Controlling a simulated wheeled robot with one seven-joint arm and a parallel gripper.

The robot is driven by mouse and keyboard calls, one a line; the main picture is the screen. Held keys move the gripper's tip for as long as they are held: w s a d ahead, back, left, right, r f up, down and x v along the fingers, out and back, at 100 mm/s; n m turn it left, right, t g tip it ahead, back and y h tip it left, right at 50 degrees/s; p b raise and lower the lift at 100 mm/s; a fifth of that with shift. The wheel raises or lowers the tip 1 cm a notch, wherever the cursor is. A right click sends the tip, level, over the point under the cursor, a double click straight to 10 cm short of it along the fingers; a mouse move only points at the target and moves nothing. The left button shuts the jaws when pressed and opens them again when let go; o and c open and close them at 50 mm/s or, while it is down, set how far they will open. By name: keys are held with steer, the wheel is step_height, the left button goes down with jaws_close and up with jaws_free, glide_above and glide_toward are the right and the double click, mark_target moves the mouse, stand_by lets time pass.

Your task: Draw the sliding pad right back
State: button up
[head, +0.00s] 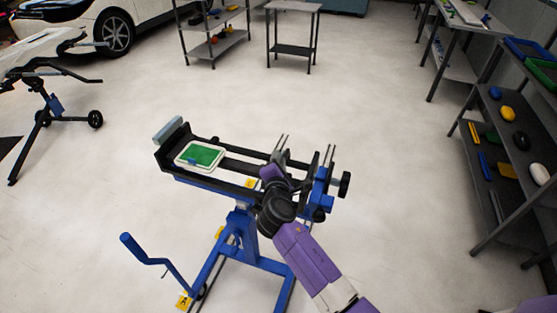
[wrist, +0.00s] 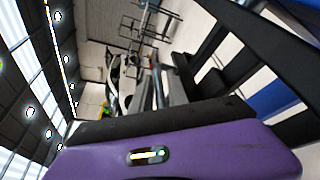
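A blue stand (head: 241,222) carries a black rail frame (head: 228,167) in the middle of the head view. A black and grey carriage piece (head: 281,157), which may be the sliding pad, sits on the frame towards its right end. My gripper (head: 271,173), purple and black, is at the frame just below this piece; whether it touches it I cannot tell. The fingertips are hidden in the head view. In the wrist view a purple body with a dark edge fills the bottom, and dark frame bars (wrist: 240,45) run close by at the right.
A green panel with a white rim (head: 201,156) lies on the frame's left part, beside a grey end block (head: 167,130). Shelves (head: 510,130) stand along the right. The floor around the stand is clear.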

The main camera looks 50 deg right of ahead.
steer(key=b+v, duration=0.1)
steer(key=v, duration=0.6)
steer(key=shift+s+a, duration=0.25)
steer(key=shift+a, duration=0.05)
